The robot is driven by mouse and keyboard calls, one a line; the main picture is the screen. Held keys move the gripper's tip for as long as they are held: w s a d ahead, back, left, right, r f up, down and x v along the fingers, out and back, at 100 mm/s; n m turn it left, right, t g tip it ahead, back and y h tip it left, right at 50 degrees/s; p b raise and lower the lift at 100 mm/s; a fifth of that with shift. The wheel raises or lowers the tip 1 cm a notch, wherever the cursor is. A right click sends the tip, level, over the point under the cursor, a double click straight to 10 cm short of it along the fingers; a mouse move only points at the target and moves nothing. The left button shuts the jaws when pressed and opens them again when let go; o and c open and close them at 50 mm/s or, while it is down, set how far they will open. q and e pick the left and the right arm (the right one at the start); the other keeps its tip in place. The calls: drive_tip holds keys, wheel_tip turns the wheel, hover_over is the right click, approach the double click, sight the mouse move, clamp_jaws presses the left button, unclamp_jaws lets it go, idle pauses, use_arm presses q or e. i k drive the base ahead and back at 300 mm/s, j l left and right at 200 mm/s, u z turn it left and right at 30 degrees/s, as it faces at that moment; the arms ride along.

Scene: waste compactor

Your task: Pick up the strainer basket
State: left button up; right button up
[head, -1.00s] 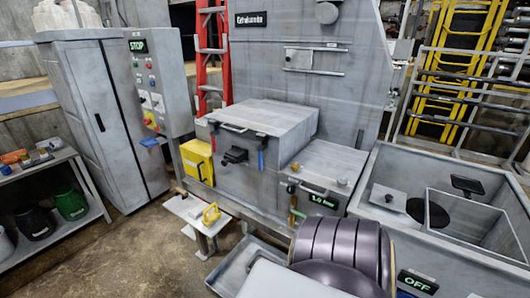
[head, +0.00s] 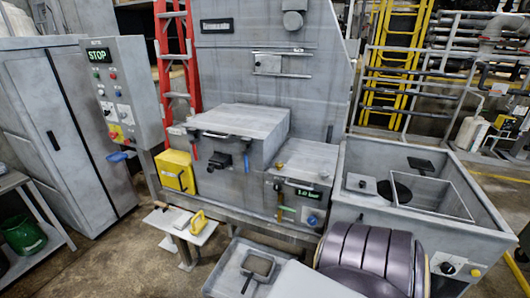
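A small square grey pan with a long thin handle (head: 258,266) lies in a shallow grey tray (head: 225,252) low in front of the machine. It looks like the strainer basket, but I cannot make out a mesh. Its handle points toward the lower left. Neither of my grippers shows in the head view, so nothing is seen touching it.
The grey compactor (head: 240,150) stands behind the tray. A low stand with a yellow-handled tool (head: 198,222) is left of it. A large open tub (head: 345,215) is on the right. A control cabinet (head: 125,95) stands left. Concrete floor lies open at lower left.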

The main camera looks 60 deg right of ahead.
sight(258, 266)
drive_tip(key=i+j+z, duration=0.1)
drive_tip(key=j+z, duration=0.3)
drive_tip(key=i+j+z, duration=0.1)
drive_tip(key=j+z, duration=1.1)
drive_tip(key=l, duration=0.1)
